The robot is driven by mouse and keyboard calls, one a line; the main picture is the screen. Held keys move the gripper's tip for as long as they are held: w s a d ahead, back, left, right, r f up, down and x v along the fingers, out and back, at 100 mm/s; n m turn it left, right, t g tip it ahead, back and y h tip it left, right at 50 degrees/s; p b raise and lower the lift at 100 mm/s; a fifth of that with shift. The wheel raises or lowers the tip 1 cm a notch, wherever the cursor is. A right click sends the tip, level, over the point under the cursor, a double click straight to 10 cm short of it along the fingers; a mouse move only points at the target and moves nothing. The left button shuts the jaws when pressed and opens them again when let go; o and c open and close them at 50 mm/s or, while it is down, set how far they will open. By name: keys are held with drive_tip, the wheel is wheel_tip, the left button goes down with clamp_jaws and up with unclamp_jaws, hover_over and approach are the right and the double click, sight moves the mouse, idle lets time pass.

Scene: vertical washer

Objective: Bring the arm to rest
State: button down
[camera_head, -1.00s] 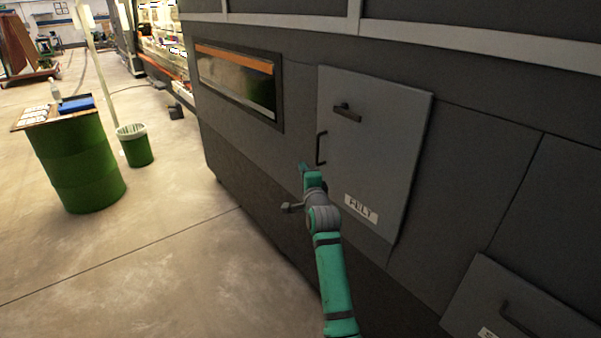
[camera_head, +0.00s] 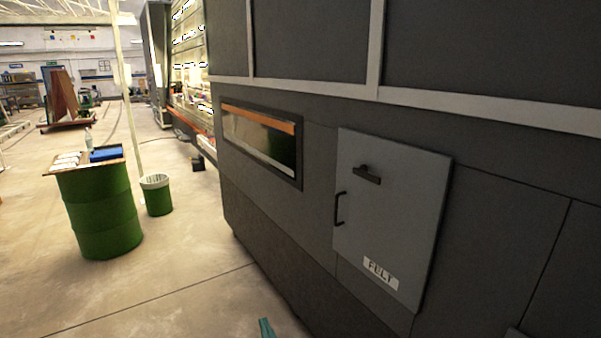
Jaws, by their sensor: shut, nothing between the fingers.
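Only a small teal tip of my arm (camera_head: 266,328) shows, at the bottom edge of the head view, over the floor beside the washer. The rest of my arm and my gripper are out of view below the picture. The dark grey washer (camera_head: 280,220) fills the right side. Its panel door labelled FELT (camera_head: 392,220) looks closed, with a black handle (camera_head: 340,208) on its left side and a black latch (camera_head: 367,175) near the top. The teal tip is apart from the door, lower and to the left.
A green drum (camera_head: 103,215) with a board, papers and a blue tray on top stands at the left. A green bin (camera_head: 157,197) is beside it. An orange-edged window (camera_head: 261,138) is in the washer's side. Concrete floor (camera_head: 190,260) between drum and washer is clear.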

drive_tip(key=s+f+m+t+h, duration=0.1)
drive_tip(key=s+f+m+h, duration=0.15)
drive_tip(key=s+m, duration=0.85)
drive_tip(key=s+f+m+h, duration=0.1)
drive_tip(key=s+f+m, duration=0.3)
drive_tip(key=s+m, duration=0.75)
drive_tip(key=s+d+m+g+h, duration=0.1)
drive_tip(key=s+d+m, duration=0.2)
drive_tip(key=s+m, duration=0.3)
drive_tip(key=s+d+m+g+h, duration=0.1)
drive_tip(key=s+m, duration=0.5)
drive_tip(key=s, duration=0.6)
drive_tip(key=s+d+m+g+h, duration=0.1)
drive_tip(key=s+d+m, duration=0.4)
drive_tip(key=s, duration=0.5)
drive_tip(key=shift+d+r+m+g+h, duration=0.3)
drive_tip(key=shift+r+m+h, duration=0.1)
drive_tip(key=shift+m+h, duration=0.35)
drive_tip(key=c, duration=2.5)
unclamp_jaws()
drive_tip(key=shift+w, duration=0.1)
